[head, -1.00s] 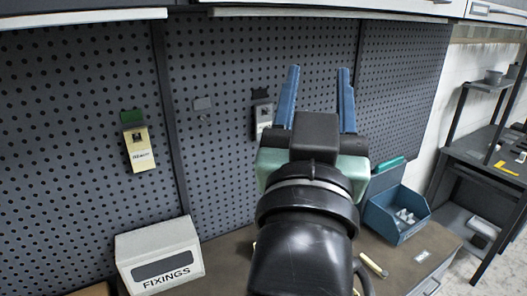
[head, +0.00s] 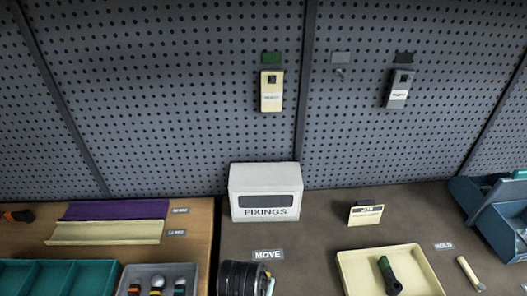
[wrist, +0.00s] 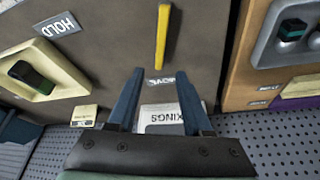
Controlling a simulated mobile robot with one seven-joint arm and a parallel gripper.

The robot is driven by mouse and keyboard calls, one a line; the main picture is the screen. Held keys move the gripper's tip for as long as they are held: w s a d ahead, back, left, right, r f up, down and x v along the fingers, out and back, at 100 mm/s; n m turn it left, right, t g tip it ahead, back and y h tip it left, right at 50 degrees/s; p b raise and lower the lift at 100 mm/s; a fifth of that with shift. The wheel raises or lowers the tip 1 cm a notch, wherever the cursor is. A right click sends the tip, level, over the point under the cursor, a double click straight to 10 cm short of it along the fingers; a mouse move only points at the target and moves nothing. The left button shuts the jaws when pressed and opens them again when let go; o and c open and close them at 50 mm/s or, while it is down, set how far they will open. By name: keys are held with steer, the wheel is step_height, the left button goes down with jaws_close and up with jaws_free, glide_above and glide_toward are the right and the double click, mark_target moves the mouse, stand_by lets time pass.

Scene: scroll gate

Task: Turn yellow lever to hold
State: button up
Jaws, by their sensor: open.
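The yellow lever (wrist: 163,35) is a narrow bar over the brown bench in the wrist view. Its long axis runs up and down the picture, one end toward the MOVE label (wrist: 162,80). The HOLD label (wrist: 58,25) lies to its left, well apart. My gripper (wrist: 160,68) is open and empty. Its two blue fingers point toward the lever, and the lever's near end shows just beyond and between the tips, with no contact visible. In the head view the MOVE label (head: 268,254) shows, but I cannot make out the lever or the fingers.
A white FIXINGS box (head: 265,195) stands at the bench's back. A cream tray (head: 345,262) holding a dark object lies right of MOVE. Blue bins (head: 489,215) are far right. A grey tray (head: 125,275) and teal tray (head: 100,277) are at left. Open bench lies between MOVE and the cream tray.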

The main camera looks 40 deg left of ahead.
steer(key=x, duration=0.9)
steer(key=shift+w+f, duration=0.1)
steer(key=shift+w, duration=0.05)
jaws_close()
stand_by(1.2)
